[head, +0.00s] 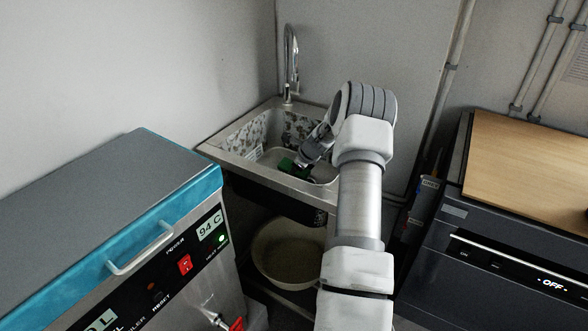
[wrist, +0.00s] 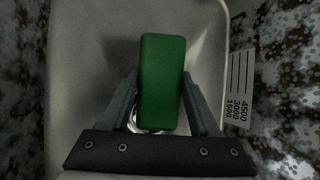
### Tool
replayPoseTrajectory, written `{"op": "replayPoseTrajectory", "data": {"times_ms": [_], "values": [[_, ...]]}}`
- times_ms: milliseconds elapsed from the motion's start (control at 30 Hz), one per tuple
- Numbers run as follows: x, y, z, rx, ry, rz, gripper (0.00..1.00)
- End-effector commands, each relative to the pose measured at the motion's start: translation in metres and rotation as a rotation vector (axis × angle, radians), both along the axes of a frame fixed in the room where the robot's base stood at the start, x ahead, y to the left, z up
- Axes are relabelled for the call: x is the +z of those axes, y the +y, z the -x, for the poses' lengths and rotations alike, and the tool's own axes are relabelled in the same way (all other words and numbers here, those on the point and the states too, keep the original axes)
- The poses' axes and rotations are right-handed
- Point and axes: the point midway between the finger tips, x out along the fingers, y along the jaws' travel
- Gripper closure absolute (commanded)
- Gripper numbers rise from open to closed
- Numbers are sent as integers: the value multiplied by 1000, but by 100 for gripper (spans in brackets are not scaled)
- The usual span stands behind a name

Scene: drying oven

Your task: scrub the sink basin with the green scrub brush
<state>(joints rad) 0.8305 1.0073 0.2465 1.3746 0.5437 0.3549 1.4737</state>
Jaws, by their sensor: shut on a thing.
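The sink basin (head: 262,160) is a metal tub set in a counter at the back middle of the head view. Its pale inner surface (wrist: 85,65) fills much of the wrist view. The green scrub brush (wrist: 162,80) stands out between my fingers in the wrist view, and part of it (head: 288,166) shows inside the basin in the head view. My gripper (wrist: 163,105) is shut on the brush, and in the head view my gripper (head: 305,163) reaches down into the basin. The brush's underside is hidden, so I cannot tell whether it touches the basin floor.
A chrome faucet (head: 290,60) rises behind the basin. A pale bowl (head: 275,262) sits below the sink. A blue-trimmed heating unit (head: 130,200) stands at the left, and a dark appliance with a wooden top (head: 530,165) at the right. A marked label (wrist: 238,90) is on the basin's speckled side.

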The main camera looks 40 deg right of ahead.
Motion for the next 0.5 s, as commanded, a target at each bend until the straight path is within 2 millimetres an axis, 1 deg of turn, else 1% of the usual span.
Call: {"op": "replayPoseTrajectory", "data": {"times_ms": [500], "values": [[-6, 0, 0, -1, 0, 1, 82]]}}
